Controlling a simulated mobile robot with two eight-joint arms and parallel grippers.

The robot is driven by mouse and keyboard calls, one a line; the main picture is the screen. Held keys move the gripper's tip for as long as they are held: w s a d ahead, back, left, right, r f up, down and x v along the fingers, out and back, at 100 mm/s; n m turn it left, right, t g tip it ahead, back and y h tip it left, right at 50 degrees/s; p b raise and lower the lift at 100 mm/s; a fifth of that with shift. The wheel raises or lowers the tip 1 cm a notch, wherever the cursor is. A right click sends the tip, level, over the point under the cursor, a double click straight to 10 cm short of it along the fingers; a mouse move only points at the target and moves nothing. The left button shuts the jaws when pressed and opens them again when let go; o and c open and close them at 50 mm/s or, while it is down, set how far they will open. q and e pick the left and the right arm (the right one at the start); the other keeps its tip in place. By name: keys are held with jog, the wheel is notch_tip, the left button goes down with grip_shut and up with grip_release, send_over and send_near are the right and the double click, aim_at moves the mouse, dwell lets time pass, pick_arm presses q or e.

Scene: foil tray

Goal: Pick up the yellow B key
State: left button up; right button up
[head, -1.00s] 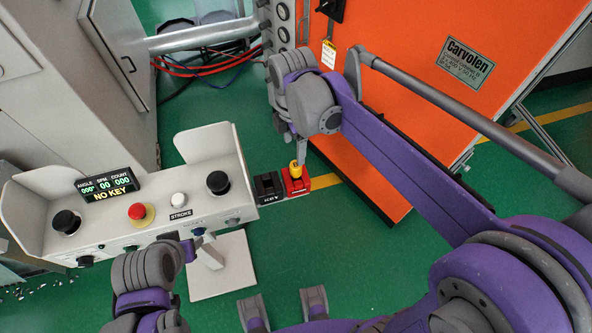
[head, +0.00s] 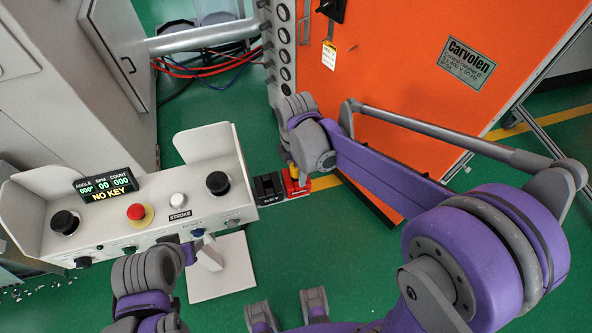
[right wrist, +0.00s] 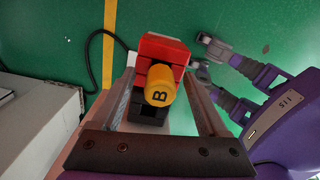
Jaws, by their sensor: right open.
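The yellow B key (right wrist: 160,85) has a round head marked with a black B. It stands in a red block, the key holder (right wrist: 165,48). In the head view, a little of the yellow key (head: 293,172) shows below my right wrist. My right gripper (right wrist: 160,76) is open, with one finger on each side of the key head in the right wrist view. I cannot tell whether either finger touches it. My left gripper (head: 197,242) is at the front of the control console, near a blue knob; its jaws are too small to read.
The console (head: 205,160) has a display (head: 107,186) reading NO KEY, a red button and black knobs. A black block marked KEY (head: 268,188) sits between the console and the red holder. The orange cabinet (head: 400,90) stands close behind my right arm.

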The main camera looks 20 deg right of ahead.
grip_shut()
dwell(0.3)
notch_tip(320, 180, up, 10)
jog(key=shift+f+p, duration=0.1)
jog(key=shift+p, duration=0.35)
jog(key=shift+r, duration=0.6)
pick_arm(q)
jog(key=r+p, duration=0.1)
jog(key=w+r+p, duration=0.1)
jog(key=r, duration=0.1)
jog(key=r+p, duration=0.1)
jog(key=r, duration=0.1)
jog(key=shift+w+r, duration=0.15)
jog(key=shift+w, duration=0.15)
pick_arm(e)
notch_tip(320, 180, up, 5)
jog(key=shift+f, duration=0.2)
pick_arm(q)
jog(key=shift+s, duration=0.1)
pick_arm(e)
jog(key=shift+f, duration=0.1)
